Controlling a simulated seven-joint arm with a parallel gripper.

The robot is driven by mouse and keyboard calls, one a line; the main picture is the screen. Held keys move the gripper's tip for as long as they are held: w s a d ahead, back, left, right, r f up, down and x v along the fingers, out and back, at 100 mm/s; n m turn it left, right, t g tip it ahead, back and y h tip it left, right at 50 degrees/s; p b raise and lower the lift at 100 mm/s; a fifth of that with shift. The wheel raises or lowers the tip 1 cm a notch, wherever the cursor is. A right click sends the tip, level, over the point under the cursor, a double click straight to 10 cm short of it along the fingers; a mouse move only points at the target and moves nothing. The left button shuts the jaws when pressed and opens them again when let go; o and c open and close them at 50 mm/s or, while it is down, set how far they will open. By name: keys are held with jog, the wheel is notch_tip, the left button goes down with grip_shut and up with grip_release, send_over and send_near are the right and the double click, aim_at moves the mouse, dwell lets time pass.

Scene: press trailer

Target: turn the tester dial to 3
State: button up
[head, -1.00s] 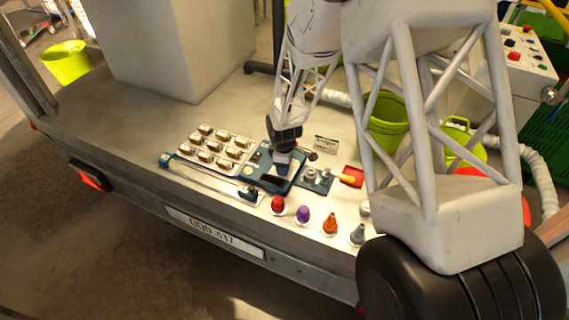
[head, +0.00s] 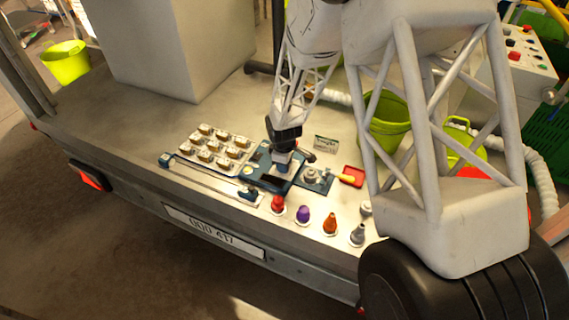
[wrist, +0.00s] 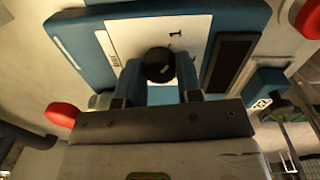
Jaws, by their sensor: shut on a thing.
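The tester is a blue box with a white face (wrist: 202,35) in the wrist view; a printed "1" shows beside the dial and other print sits at the left. Its dial (wrist: 159,64) is a round black knob with a pale mark. My gripper (wrist: 160,88) is shut on the dial, one finger on each side. In the head view the blue tester (head: 262,182) lies on the trailer bed under my gripper (head: 281,168), which hides the dial. I cannot tell which number the dial points to.
A tray of several small items (head: 215,147) lies left of the tester. Red, purple, orange and grey cone-like pieces stand along the front edge, the purple one (head: 303,214) among them. A small sign (head: 325,144) and a red tray (head: 351,176) are to the right.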

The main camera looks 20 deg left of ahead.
jog(key=m, duration=0.5)
jog(key=shift+m, duration=0.3)
jog(key=m, duration=1.1)
jog(key=shift+h, duration=0.3)
jog(key=m, duration=0.4)
jog(key=shift+w+a+r+m+g, duration=0.1)
jog(key=shift+m+g, duration=0.3)
jog(key=o, duration=0.9)
jog(key=shift+o, duration=0.2)
jog(key=shift+a+r, duration=0.15)
jog(key=shift+r, duration=3.7)
